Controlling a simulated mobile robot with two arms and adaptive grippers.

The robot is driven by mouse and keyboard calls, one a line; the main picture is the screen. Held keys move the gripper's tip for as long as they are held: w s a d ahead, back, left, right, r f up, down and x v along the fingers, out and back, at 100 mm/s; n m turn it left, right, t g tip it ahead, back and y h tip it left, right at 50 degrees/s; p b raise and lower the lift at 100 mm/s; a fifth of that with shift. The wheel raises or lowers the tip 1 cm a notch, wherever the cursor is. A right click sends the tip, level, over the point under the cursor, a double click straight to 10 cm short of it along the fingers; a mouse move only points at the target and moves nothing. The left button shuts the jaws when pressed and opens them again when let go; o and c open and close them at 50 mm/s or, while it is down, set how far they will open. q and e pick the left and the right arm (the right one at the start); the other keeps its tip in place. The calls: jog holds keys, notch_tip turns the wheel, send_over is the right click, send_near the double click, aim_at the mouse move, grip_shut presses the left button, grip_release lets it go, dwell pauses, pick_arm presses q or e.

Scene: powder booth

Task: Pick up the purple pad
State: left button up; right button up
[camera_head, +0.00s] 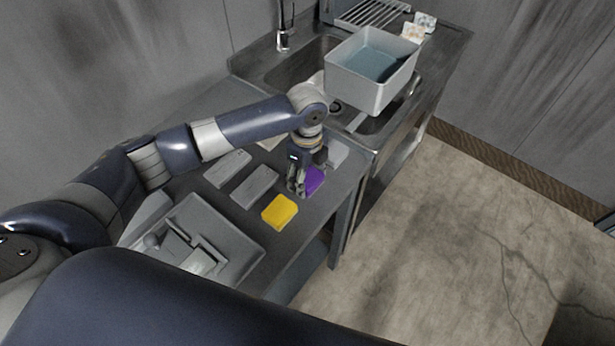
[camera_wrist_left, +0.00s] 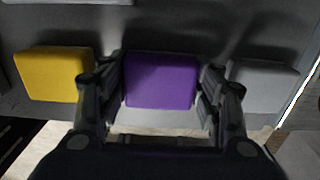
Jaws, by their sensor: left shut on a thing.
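The purple pad (camera_head: 314,181) is at the front right part of the grey table, partly hidden behind my left gripper (camera_head: 298,186) in the head view. In the left wrist view the purple pad (camera_wrist_left: 161,81) sits between the two fingers of my left gripper (camera_wrist_left: 161,105), which are shut on its sides. Whether the pad touches the table or is just above it, I cannot tell. My right gripper is not in view.
A yellow pad (camera_head: 280,212) lies close to the left gripper. Grey pads (camera_head: 254,186) lie to its left, and another (camera_wrist_left: 263,86) to its right in the wrist view. A grey tray (camera_head: 247,262) holds tools. A grey bin (camera_head: 345,84) stands over the sink.

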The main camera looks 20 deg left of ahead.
aim_at(307, 176)
pick_arm(q)
jog(key=shift+r, duration=0.25)
notch_tip(307, 176, up, 2)
jog(key=shift+w+r+b, duration=0.1)
jog(key=shift+r+b, duration=0.15)
jog(key=shift+b, duration=0.55)
jog(key=s+d+b, duration=0.1)
jog(key=s, duration=0.3)
jog(key=s+d+r+b, duration=0.1)
jog(key=s+d, duration=0.1)
jog(key=s, duration=0.3)
jog(key=s+d, duration=0.1)
jog(key=s, duration=0.4)
jog(key=shift+s+d+r+b, duration=0.1)
jog(key=shift+d+r+b, duration=0.1)
jog(key=shift+r+b, duration=0.15)
jog(key=shift+s+d, duration=0.15)
jog(key=shift+s, duration=0.5)
jog(key=o, duration=0.5)
jog(key=c, duration=0.4)
jog(key=shift+r, duration=0.15)
